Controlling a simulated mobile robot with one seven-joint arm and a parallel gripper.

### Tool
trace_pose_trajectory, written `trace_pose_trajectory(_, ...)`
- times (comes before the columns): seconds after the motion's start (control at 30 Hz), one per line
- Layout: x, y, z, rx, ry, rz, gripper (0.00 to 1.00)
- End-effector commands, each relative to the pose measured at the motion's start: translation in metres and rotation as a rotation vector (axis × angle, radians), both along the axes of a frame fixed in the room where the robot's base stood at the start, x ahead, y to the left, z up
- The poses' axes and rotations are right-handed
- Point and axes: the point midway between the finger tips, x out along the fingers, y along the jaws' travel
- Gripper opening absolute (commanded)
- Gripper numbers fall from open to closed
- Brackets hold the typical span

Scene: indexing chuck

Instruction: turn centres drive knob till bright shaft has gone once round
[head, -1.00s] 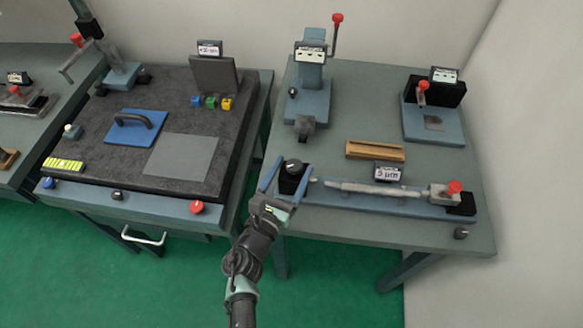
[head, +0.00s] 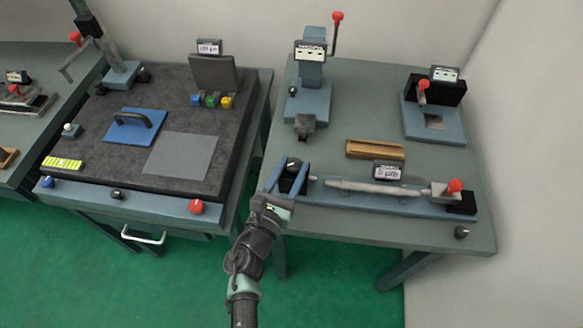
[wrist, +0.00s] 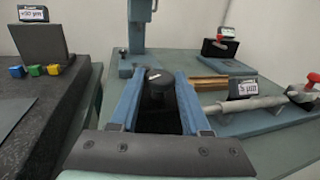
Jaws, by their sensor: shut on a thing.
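The centres bench (head: 345,200) is a long blue base along the front of the right table. Its drive knob (head: 293,163) is dark and round with a white mark, on a black block at the left end. The knob also shows in the wrist view (wrist: 157,77). The bright shaft (head: 375,188) lies level between the centres, right of the knob. My gripper (head: 289,174) reaches over the front edge with its blue fingers on either side of the knob, shut on it. In the wrist view the fingers (wrist: 158,76) flank the knob.
A small display (head: 387,171) and a wooden V-block (head: 375,150) stand behind the shaft. A red-knobbed tailstock (head: 445,190) is at its right end. A blue press (head: 311,95) stands behind. The left table (head: 100,165) holds a dark plate with other parts.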

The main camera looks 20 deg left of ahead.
Motion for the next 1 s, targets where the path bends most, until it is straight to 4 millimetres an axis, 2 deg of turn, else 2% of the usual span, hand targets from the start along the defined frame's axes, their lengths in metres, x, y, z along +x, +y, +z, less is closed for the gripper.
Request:
trace_pose_trajectory(0.3,-0.0005,-0.0035,-0.0066,0.000,-0.002,0.112,0.00)
trace_pose_trajectory(1.0,0.0020,-0.0084,-0.0057,0.000,-0.002,0.420,0.00)
